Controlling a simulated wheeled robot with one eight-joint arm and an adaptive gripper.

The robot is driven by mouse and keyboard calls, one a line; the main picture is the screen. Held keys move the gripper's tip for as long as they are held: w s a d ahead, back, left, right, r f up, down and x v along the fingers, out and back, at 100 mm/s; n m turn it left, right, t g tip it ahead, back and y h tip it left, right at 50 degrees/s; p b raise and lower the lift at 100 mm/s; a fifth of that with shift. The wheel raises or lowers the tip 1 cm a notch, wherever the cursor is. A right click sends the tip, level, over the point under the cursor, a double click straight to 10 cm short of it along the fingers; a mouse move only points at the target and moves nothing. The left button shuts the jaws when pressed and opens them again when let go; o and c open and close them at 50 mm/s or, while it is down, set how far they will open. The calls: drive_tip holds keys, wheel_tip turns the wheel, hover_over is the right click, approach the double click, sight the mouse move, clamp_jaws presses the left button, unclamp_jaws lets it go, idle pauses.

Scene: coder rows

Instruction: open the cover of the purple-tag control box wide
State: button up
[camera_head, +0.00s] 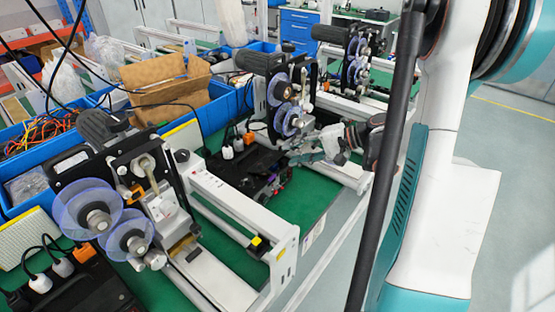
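A black control box (247,165) lies on the green bench top beside the second coder machine, in the middle of the head view. Small purple-pink spots (272,186) show near its front right edge; they are too small to read as a tag for sure. I cannot make out whether its cover is raised. My gripper (301,156) comes in from the right at the box's right side, low over the bench and close to the white rail. Its fingers are small and blend into the machine behind, so their opening and any contact with the box are unclear.
A nearer coder machine (130,190) with purple discs stands at left, with another black box (85,290) at the lower left. A white rail frame (235,200) runs beside the middle box. Blue bins (215,113) line the back. Open floor (510,150) lies to the right.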

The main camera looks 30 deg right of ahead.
sight(278, 159)
drive_tip(key=b+x, duration=0.1)
drive_tip(key=x, duration=0.5)
drive_tip(key=shift+w, duration=0.15)
